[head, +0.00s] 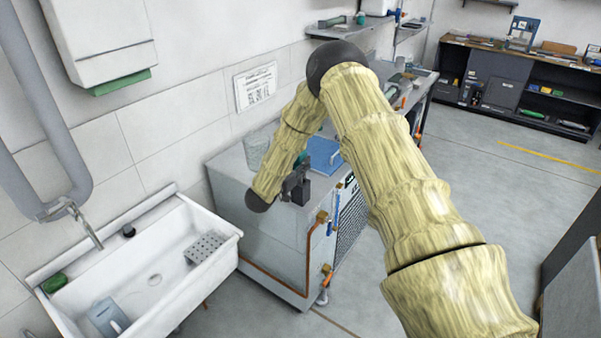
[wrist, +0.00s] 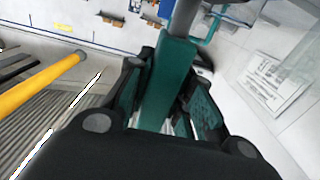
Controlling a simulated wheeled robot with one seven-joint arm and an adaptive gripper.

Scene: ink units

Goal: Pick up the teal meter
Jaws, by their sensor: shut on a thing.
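The teal meter (wrist: 170,75) is a long teal body in the wrist view, with a grey cylindrical part at its upper end. My gripper (wrist: 168,98) is shut on it, with one dark finger on each side. The meter's lower part is hidden behind the gripper's body. I cannot make out the held meter clearly there.
A blue flat item (head: 323,154) and a clear container (head: 257,148) are on the unit's top. A white sink (head: 228,232) stands to the left. Brass and blue fittings (head: 322,216) stick out from the unit's right side. Open floor (head: 490,215) lies to the right.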

